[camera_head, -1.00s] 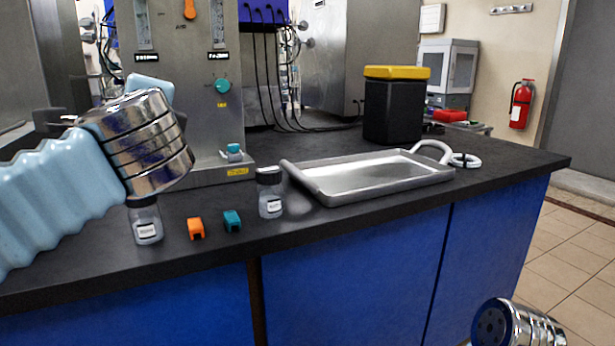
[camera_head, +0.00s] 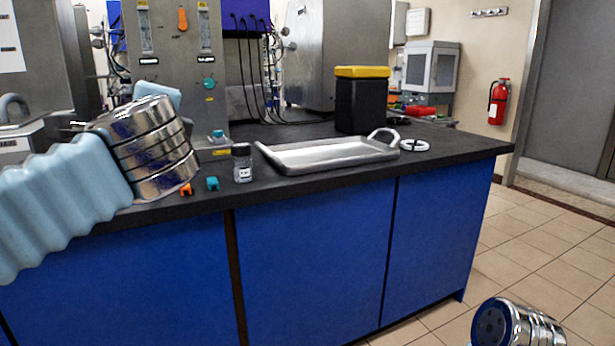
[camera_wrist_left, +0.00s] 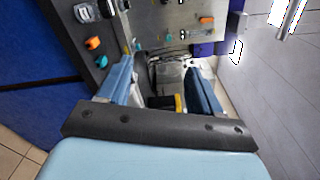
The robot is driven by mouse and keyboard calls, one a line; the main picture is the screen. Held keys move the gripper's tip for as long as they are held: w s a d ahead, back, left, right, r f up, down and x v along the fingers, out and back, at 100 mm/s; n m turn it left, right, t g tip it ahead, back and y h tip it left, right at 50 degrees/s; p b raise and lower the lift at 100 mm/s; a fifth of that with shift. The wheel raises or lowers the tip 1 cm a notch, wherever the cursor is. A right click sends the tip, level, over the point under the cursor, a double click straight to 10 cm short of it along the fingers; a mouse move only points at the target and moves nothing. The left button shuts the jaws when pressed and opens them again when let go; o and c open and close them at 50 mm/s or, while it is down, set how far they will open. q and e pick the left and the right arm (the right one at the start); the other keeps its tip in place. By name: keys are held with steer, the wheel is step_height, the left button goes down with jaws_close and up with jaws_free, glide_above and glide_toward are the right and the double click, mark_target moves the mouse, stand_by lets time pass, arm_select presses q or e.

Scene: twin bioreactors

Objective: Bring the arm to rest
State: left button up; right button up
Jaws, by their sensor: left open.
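My left arm (camera_head: 62,205) comes in from the left in the head view, with its chrome wrist (camera_head: 150,150) in front of the bench. The wrist hides most of the left gripper there. In the left wrist view the left gripper (camera_wrist_left: 160,78) is open, its two blue fingers wide apart. Nothing is held between them; the bench and equipment show behind. A chrome part of my right arm (camera_head: 515,325) shows at the lower right of the head view. The right gripper is out of view.
The black bench top (camera_head: 330,178) holds a metal tray (camera_head: 330,153), a small bottle (camera_head: 242,165), an orange clip (camera_head: 186,189), a teal clip (camera_head: 212,184) and a black bin with yellow lid (camera_head: 361,100). Floor (camera_head: 540,225) at right is clear.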

arm_select(q)
steer(key=w+d+f+m+g+h, duration=0.1)
steer(key=w+d+f+g+h, duration=0.25)
steer(key=f, duration=0.75)
steer(key=w+d+f+m+g+h, duration=0.15)
steer(key=w+d+f, duration=0.35)
steer(key=f, duration=0.6)
step_height(320, 180, down, 19)
steer(key=d+n+g+h, duration=0.2)
steer(key=d+g+h, duration=0.1)
steer(key=s+d+f+n+g+h, duration=0.1)
steer(key=s+f+n+g+h, duration=0.25)
steer(key=f, duration=0.75)
steer(key=s+d+f+n+g, duration=0.15)
steer(key=s+f+n, duration=0.25)
steer(key=s+f, duration=0.55)
steer(key=s+a+f+n+g, duration=0.2)
steer(key=s+a+f+n, duration=0.1)
steer(key=s+f+n, duration=0.8)
step_height(320, 180, down, 5)
steer(key=shift+s+a+f+n+g, duration=0.15)
steer(key=shift+s+n+g, duration=0.15)
steer(key=shift+s, duration=0.45)
